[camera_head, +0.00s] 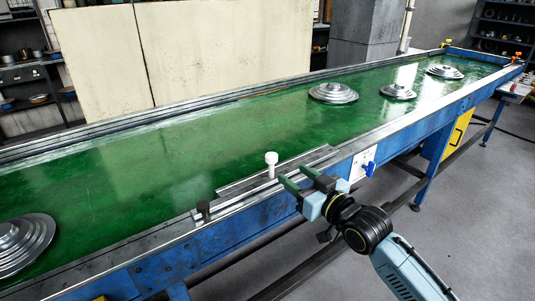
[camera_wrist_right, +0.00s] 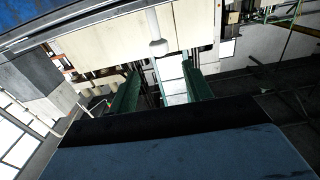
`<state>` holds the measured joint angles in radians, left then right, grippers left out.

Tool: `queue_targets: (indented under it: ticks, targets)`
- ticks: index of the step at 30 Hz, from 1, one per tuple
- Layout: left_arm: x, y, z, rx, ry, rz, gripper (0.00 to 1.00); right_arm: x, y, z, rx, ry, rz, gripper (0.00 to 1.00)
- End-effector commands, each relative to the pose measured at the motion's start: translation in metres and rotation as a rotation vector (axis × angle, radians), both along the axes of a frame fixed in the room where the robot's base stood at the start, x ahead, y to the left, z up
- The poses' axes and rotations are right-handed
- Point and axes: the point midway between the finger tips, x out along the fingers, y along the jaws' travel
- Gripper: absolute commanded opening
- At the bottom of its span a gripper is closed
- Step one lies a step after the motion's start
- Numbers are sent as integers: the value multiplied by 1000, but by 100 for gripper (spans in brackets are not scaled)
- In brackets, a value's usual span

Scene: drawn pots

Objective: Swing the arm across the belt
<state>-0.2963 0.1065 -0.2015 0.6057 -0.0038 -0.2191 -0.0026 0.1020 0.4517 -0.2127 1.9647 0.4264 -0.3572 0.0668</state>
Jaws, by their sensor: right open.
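The green belt (camera_head: 200,140) runs from the left foreground to the far right. A grey flat bar (camera_head: 245,187) lies along its near edge, with a white round-topped knob (camera_head: 271,160) standing up from it. My right gripper (camera_head: 293,177) is at the near rail, just right of the knob, its green-tipped fingers open and empty. In the right wrist view the white knob (camera_wrist_right: 158,48) shows ahead, between the lines of the two open fingers (camera_wrist_right: 160,88), apparently beyond their tips. My left gripper is not in view.
Round stepped metal lids sit on the belt: one at the left (camera_head: 20,243), one past the middle (camera_head: 333,93), and others farther right (camera_head: 398,91). A dark block (camera_head: 203,210) stands on the near rail.

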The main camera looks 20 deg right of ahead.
Motion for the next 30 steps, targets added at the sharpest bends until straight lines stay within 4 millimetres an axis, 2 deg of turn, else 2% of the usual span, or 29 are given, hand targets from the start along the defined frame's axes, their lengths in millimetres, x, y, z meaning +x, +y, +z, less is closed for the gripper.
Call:
queue_targets:
  ticks: [12, 16, 22, 30]
  targets:
    - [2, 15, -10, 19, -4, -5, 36, 77, 27, -1, 0, 0, -2, 50]
    - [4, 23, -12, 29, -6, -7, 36, 96, 34, -1, 0, 1, -2, 50]
    - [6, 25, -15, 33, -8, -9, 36, 112, 40, -1, -1, 1, -2, 50]
    - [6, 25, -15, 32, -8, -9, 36, 116, 41, -1, -2, 2, -2, 50]
